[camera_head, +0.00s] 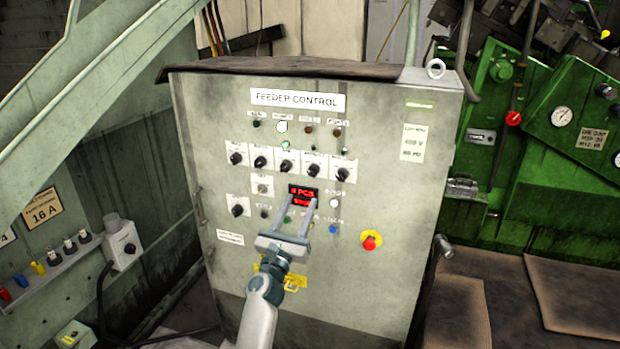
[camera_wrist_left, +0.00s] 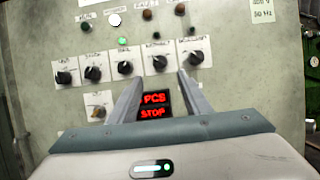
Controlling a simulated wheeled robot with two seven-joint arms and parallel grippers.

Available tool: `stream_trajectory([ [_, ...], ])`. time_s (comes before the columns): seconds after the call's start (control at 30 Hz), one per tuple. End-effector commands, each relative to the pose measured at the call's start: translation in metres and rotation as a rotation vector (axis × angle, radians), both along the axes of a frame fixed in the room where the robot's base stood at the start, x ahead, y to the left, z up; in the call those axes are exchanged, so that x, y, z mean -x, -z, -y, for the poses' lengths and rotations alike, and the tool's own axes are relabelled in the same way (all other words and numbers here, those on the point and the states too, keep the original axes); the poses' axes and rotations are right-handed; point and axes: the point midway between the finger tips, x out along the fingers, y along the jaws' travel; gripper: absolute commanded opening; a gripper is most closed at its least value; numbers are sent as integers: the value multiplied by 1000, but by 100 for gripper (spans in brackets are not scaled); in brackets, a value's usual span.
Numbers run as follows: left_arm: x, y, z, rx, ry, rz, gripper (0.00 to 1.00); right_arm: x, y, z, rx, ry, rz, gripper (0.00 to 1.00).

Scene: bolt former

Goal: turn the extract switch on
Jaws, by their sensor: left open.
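The grey feeder control cabinet (camera_head: 400,230) fills the middle of the head view. A row of black rotary switches on white plates crosses its face; the rightmost switch (camera_head: 342,174) also shows in the left wrist view (camera_wrist_left: 196,57). Their small labels are too blurred to tell which one is the extract switch. My left gripper (camera_head: 298,201) is open and empty, its fingers pointing at the panel below the row, around the red display. In the left wrist view its fingers (camera_wrist_left: 159,78) flank the display reading "PCS STOP". My right gripper is not in view.
A red emergency button on yellow (camera_head: 371,241) sits to the right of my gripper. Another black knob (camera_head: 238,210) lies to the left. A green lamp (camera_wrist_left: 122,41) glows above the row. A pale sloping beam (camera_head: 110,70) stands at the left and a green machine (camera_head: 560,180) at the right.

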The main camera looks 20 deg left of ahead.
Motion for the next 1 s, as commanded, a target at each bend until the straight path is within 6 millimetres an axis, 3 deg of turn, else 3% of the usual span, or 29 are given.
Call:
stream_trajectory([
  [0.13, -26, -12, 1, 3, 1, 0, 44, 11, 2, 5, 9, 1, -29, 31],
  [0.5, -77, -32, 3, 1, 1, 1, 44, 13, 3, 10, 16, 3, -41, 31],
  [0.7, -89, -37, 3, 1, 0, -1, 44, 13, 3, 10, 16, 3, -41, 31],
  [1.0, -92, -38, 3, 1, 0, 0, 44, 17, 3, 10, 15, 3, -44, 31],
])
